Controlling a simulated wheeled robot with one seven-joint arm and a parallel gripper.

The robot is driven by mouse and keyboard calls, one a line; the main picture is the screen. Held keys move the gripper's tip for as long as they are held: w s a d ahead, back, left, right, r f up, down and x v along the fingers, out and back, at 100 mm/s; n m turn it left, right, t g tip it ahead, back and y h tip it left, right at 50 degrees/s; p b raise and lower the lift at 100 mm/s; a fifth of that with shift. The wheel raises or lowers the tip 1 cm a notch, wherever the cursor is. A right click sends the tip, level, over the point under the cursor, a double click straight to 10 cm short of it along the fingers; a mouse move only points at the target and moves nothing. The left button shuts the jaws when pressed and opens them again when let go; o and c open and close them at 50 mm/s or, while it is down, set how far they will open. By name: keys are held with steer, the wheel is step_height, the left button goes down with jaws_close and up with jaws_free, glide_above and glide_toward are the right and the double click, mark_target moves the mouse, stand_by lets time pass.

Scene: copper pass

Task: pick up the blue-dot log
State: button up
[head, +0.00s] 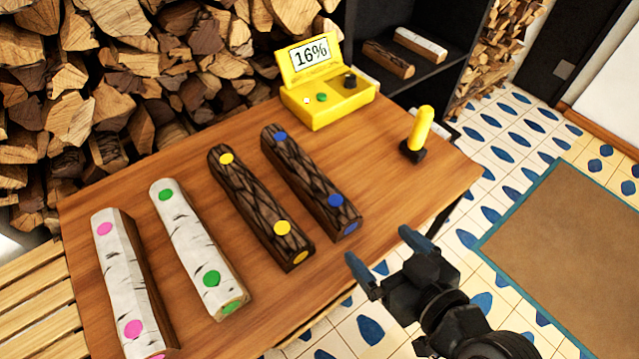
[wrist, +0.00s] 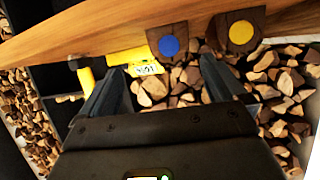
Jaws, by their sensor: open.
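The blue-dot log (head: 309,180) is a dark-barked log with blue dots, lying on the wooden table (head: 375,190) at the right end of a row of logs. In the wrist view its blue-dotted end (wrist: 172,45) shows ahead, between my fingers and apart from them. My gripper (head: 388,250) is open and empty, off the table's front edge and to the right of the log's near end. In the wrist view my gripper (wrist: 155,88) has its fingers spread wide.
A yellow-dot log (head: 258,205) lies close to its left, then a green-dot log (head: 195,240) and a pink-dot log (head: 130,280). A yellow meter (head: 325,105) reading 16% stands behind. A yellow-handled tool (head: 420,130) stands at the table's right. A dark shelf (head: 440,75) holds two logs.

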mark_target(336, 210)
steer(key=shift+n+g+y, duration=0.4)
steer(key=shift+n+y, duration=0.5)
steer(key=w+a, duration=0.1)
steer(key=w, duration=0.1)
steer(key=w+a, duration=0.2)
steer(key=shift+w+b, duration=0.1)
steer(key=shift+b, duration=0.3)
steer(key=x, duration=0.3)
steer(key=p+x, duration=0.1)
steer(key=x, duration=0.3)
steer(key=shift+a+f, duration=0.1)
steer(key=shift+f, duration=0.2)
steer(key=c, duration=1.7)
steer(key=shift+r, duration=0.15)
